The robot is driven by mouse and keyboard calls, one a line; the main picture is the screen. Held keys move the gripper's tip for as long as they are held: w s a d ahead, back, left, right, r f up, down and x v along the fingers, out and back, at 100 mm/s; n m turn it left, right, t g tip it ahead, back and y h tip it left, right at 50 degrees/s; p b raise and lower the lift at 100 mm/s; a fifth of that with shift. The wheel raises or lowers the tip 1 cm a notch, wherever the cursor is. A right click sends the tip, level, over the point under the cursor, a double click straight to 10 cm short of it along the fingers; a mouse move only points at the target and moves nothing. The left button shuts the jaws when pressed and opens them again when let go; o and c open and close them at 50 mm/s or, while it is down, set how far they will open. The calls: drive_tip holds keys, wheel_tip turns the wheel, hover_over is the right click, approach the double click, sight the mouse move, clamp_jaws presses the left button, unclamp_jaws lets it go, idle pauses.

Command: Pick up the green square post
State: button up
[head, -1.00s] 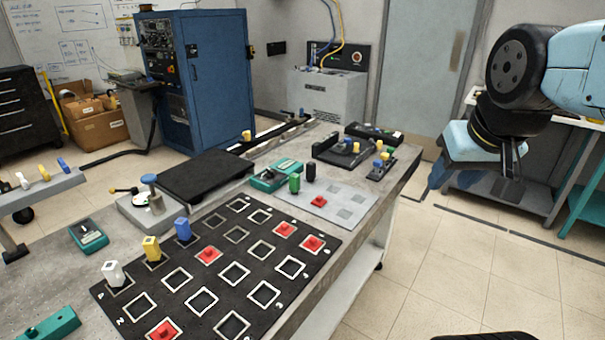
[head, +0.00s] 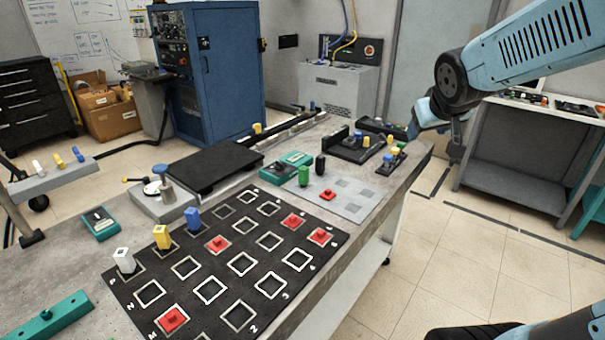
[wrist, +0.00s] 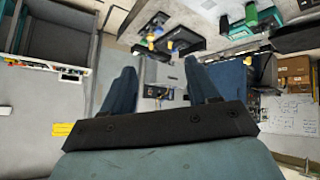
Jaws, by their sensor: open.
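The green square post (head: 304,176) stands upright on the light grey plate (head: 346,208) on the bench, left of and slightly nearer than a black post (head: 320,163). In the head view my gripper (head: 456,150) is partly hidden by my arm, at the bench's far right end, well to the right of the green post.
A black grid mat (head: 225,265) holds white, yellow and blue posts and several red pieces. A teal device (head: 287,166) stands just behind-left of the green post. Black fixtures with coloured pegs (head: 355,150) lie between the post and my arm. The aisle right of the bench is clear.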

drive_tip(key=w+a+f+n+t+y, duration=0.1)
drive_tip(key=w+a+f+n, duration=0.15)
drive_tip(key=w, duration=0.65)
drive_tip(key=n+g+y, duration=0.2)
drive_tip(key=n+y, duration=0.4)
drive_tip(key=y, duration=0.5)
approach(307, 169)
drive_tip(key=x, duration=0.6)
drive_tip(key=shift+s+a+f, duration=0.15)
drive_tip(key=shift+s+a, duration=0.05)
drive_tip(key=shift+w+x, duration=0.25)
drive_tip(key=shift+x, duration=2.5)
drive_tip(key=shift+d, duration=0.15)
drive_tip(key=c, duration=1.1)
